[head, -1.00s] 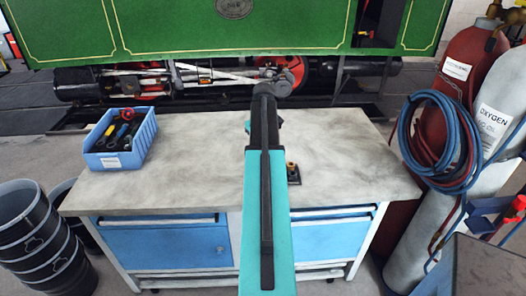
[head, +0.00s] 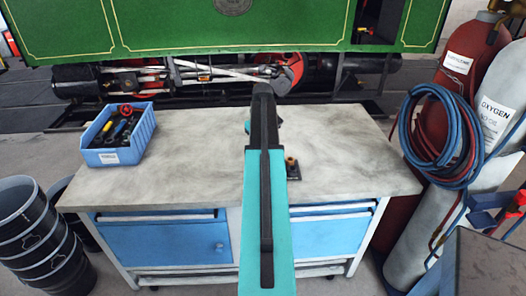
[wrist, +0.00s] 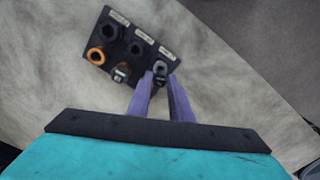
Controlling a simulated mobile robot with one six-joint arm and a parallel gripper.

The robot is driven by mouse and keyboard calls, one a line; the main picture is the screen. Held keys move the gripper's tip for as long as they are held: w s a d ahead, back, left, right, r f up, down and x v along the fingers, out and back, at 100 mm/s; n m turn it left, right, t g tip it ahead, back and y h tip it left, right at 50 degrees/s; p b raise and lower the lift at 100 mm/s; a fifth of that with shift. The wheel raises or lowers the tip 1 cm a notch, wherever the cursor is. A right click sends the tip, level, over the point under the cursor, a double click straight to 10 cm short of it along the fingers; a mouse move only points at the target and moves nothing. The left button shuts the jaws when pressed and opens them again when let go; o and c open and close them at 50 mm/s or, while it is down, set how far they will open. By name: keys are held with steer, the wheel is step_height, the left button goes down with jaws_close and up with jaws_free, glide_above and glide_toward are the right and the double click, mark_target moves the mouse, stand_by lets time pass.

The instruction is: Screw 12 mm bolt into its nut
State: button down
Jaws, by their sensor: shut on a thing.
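A black block (wrist: 131,52) with white labels and several hex pieces lies on the bench in the wrist view. An orange-brown ring-shaped piece (wrist: 96,56) is at its left edge. My gripper (wrist: 160,76) has its purple fingers at the block's right end, shut on a grey bolt (wrist: 160,67) below the right label. The fingers hide part of it, so I cannot tell how deep it sits or which size it is. In the head view the block (head: 294,172) shows beside my arm, which hides my gripper.
The grey bench top (head: 350,160) is mostly clear. A blue bin (head: 120,155) of tools stands at its left. Gas cylinders (head: 497,110) with coiled hoses (head: 440,140) stand to the right. Black buckets (head: 35,235) are at the left. The green tram (head: 200,30) is behind.

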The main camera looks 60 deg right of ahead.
steer(key=shift+f, duration=0.4)
steer(key=shift+n+p, duration=0.3)
steer(key=shift+n, duration=0.9)
steer(key=shift+n+p, duration=0.4)
steer(key=shift+n, duration=1.4)
steer(key=shift+n+p, duration=0.55)
steer(key=shift+n, duration=2.45)
